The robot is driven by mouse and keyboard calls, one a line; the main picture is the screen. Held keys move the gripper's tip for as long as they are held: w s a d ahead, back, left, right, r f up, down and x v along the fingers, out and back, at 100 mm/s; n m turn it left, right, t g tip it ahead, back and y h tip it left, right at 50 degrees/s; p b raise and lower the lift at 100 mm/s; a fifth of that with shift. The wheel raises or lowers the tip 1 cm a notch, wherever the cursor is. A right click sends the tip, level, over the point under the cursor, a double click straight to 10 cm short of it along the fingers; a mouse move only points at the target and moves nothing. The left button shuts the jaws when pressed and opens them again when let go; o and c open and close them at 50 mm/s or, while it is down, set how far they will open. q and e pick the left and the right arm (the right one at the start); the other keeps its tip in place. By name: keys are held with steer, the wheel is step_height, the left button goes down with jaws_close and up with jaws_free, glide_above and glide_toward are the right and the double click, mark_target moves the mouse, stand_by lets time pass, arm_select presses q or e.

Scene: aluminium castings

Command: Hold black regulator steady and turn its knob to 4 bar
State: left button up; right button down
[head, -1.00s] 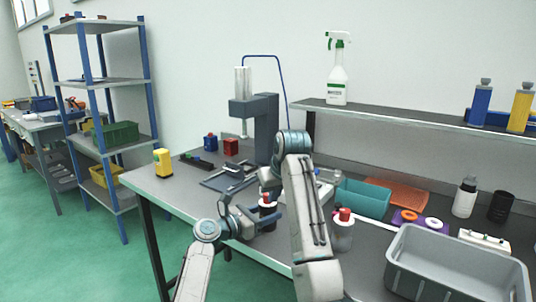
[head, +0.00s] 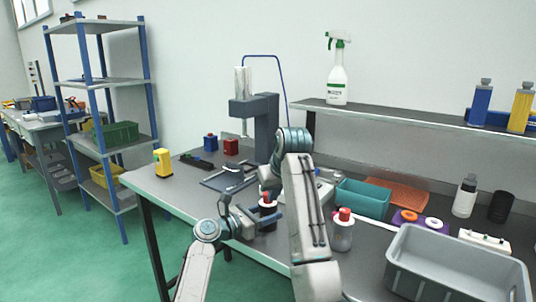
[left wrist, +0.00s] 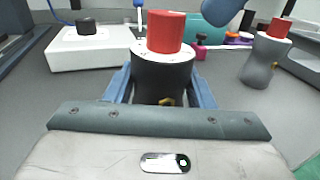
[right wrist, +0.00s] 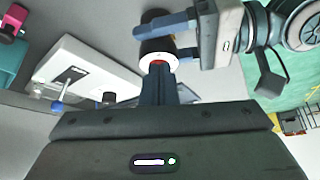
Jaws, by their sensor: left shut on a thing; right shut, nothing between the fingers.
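The black regulator (left wrist: 162,80) stands upright on the bench, with a white ring (left wrist: 140,50) and a red knob (left wrist: 166,32) on top. It also shows in the head view (head: 268,208), partly hidden by my arms. My left gripper (left wrist: 162,92) is shut on its body from the side, a finger on each side. My right gripper (right wrist: 158,72) is shut and empty, pointing down at the knob. In the right wrist view its fingers hide most of the knob, and I cannot tell whether they touch it. The scale marks are too small to read.
A grey regulator with a red knob (head: 341,236) stands to the right, close to my right arm. A white box (left wrist: 90,47) lies behind. A teal bin (head: 362,198) and a grey tote (head: 455,268) take up the right side. A press (head: 265,125) stands at the back.

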step_height(320, 180, up, 5)
steer(key=shift+r, duration=0.15)
stand_by(0.4)
arm_select(q)
steer(key=o, duration=1.2)
